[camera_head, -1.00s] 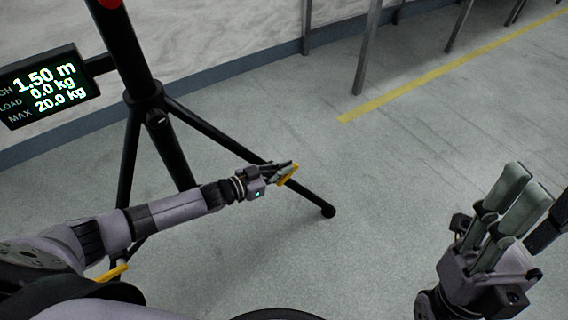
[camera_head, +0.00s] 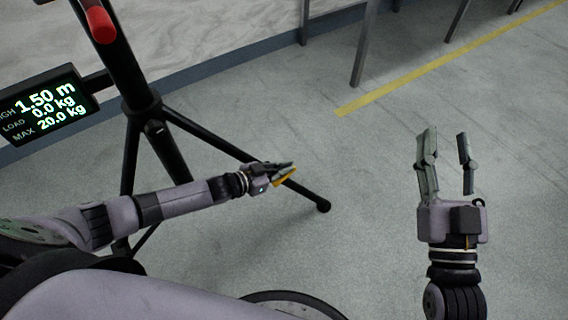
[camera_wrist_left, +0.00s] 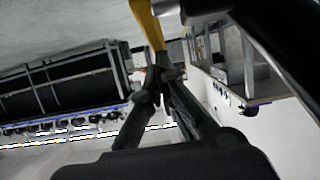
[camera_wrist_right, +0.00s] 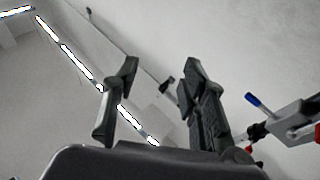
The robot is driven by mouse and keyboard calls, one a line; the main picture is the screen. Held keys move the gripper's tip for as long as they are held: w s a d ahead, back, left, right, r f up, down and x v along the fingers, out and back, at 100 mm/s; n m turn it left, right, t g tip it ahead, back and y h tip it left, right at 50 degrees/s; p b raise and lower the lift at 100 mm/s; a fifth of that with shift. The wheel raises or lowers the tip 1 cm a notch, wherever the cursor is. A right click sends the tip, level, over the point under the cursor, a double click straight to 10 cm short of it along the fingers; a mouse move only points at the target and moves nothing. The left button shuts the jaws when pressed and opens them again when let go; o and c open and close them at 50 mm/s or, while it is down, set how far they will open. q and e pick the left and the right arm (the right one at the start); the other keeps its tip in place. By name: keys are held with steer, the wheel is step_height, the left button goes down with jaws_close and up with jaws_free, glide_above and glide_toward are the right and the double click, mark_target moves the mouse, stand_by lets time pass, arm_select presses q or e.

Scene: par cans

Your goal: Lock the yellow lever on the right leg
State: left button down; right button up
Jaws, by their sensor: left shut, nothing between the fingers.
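The black tripod stand (camera_head: 137,75) has a yellow lever (camera_head: 285,178) on its right leg (camera_head: 310,197). My left gripper (camera_head: 291,167) is shut and empty at this lever, close to the leg. The gripper partly covers the lever, so its exact angle to the leg is hard to tell. In the left wrist view the yellow lever (camera_wrist_left: 147,22) comes down from the top to the shut fingertips (camera_wrist_left: 165,73). Whether they touch it is unclear. My right gripper (camera_head: 446,140) is open and empty over the floor at the right, also in its wrist view (camera_wrist_right: 160,80).
A display (camera_head: 45,102) reading 1.50 m hangs left of the stand, and a red part (camera_head: 100,25) sits on its column. Grey metal legs (camera_head: 365,45) stand at the back. The floor (camera_head: 350,170) between my grippers is clear.

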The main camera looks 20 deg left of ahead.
arm_select(q)
steer(key=shift+w+d+f, duration=0.15)
steer(key=shift+w+d, duration=0.05)
steer(key=shift+w+d+f, duration=0.1)
steer(key=shift+w+d, duration=0.05)
steer(key=shift+w, duration=0.05)
arm_select(e)
steer(key=shift+w+d+f+g, duration=0.1)
steer(key=shift+w+f+g, duration=0.25)
steer(key=shift+f, duration=0.25)
steer(key=shift+w+f+g, duration=0.25)
steer(key=shift+f+g, duration=0.2)
steer(key=shift+f, duration=0.15)
arm_select(q)
steer(key=shift+s, duration=0.15)
arm_select(e)
steer(key=shift+f, duration=0.1)
arm_select(q)
steer(key=shift+p, duration=0.3)
steer(key=shift+s+a, duration=0.5)
arm_select(e)
step_height(320, 180, down, 3)
steer(key=shift+w+d+r+g+h, duration=0.1)
steer(key=shift+g+h, duration=0.15)
steer(key=shift+g, duration=0.25)
steer(key=shift+d+f+g+h, duration=0.1)
steer(key=shift+g+h, duration=0.15)
steer(key=shift+g, duration=0.25)
arm_select(q)
steer(key=shift+p, duration=0.3)
